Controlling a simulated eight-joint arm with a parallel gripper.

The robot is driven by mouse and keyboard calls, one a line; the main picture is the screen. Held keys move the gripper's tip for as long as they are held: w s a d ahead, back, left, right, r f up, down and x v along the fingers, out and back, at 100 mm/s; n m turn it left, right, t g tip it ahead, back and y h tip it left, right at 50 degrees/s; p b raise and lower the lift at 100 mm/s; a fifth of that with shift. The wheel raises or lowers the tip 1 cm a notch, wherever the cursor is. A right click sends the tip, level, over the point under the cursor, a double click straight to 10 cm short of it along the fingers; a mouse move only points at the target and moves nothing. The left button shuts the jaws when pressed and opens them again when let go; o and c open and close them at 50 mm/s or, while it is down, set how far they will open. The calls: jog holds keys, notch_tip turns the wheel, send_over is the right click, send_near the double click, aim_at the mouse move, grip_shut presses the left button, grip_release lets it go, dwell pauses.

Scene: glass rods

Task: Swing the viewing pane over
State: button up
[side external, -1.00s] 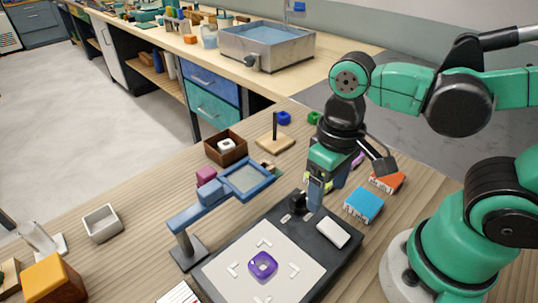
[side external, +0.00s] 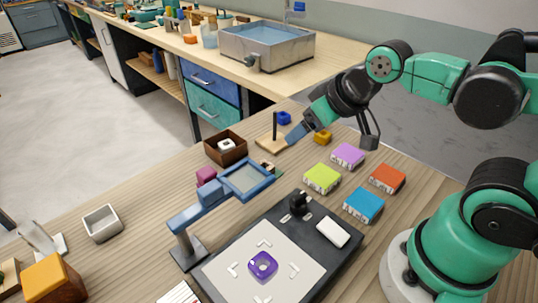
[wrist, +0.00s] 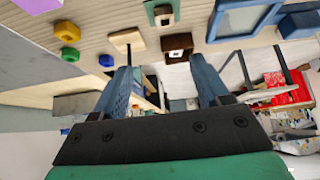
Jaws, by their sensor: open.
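The viewing pane (side external: 246,178) is a greyish see-through panel in a blue square frame. It sits on a blue arm (side external: 198,212) that rises from a post on a dark grey base (side external: 188,254). The pane hangs behind and left of a dark tray (side external: 344,252) with a white plate (side external: 225,276), where a purple ring-like piece (side external: 262,265) lies between corner marks. My gripper (side external: 293,136) is open, tilted, and apart from the pane, behind and right of it. In the wrist view, my open fingers (wrist: 163,76) are empty; the pane frame (wrist: 245,18) shows at upper right.
A brown box (side external: 226,150) with a white piece stands behind the pane, and a wooden stand with a dark peg (side external: 275,128) is close to my gripper. Lime (side external: 322,179), purple (side external: 348,155), orange (side external: 387,178) and blue (side external: 363,204) blocks lie right of the pane.

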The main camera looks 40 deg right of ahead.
aim_at(209, 187)
jog(key=shift+c, duration=0.2)
jog(key=shift+c, duration=0.4)
jog(key=w+a+n+g, duration=0.1)
jog(key=a+n, duration=0.1)
jog(key=w+a+r+n+g, duration=0.1)
jog(key=a+n, duration=0.1)
jog(key=n, duration=0.1)
jog(key=w+a+r+n+g+y, duration=0.1)
jog(key=a+n, duration=0.2)
jog(key=shift+a+r+g, duration=0.1)
jog(key=shift+r+g, duration=0.1)
jog(key=shift+g, duration=0.1)
jog(key=a+n+g, duration=0.1)
jog(key=a+n, duration=0.2)
jog(key=w+a+n+g, duration=0.1)
jog(key=a+n, duration=0.2)
jog(key=a+n+g+h, duration=0.1)
jog(key=a+n, duration=0.2)
jog(key=shift+w+a+f+n, duration=0.15)
jog(key=shift+f+n, duration=0.1)
jog(key=shift+n, duration=0.05)
jog(key=shift+a+f+g, duration=0.2)
jog(key=shift+g, duration=0.1)
jog(key=shift+f, duration=2.65)
grip_shut()
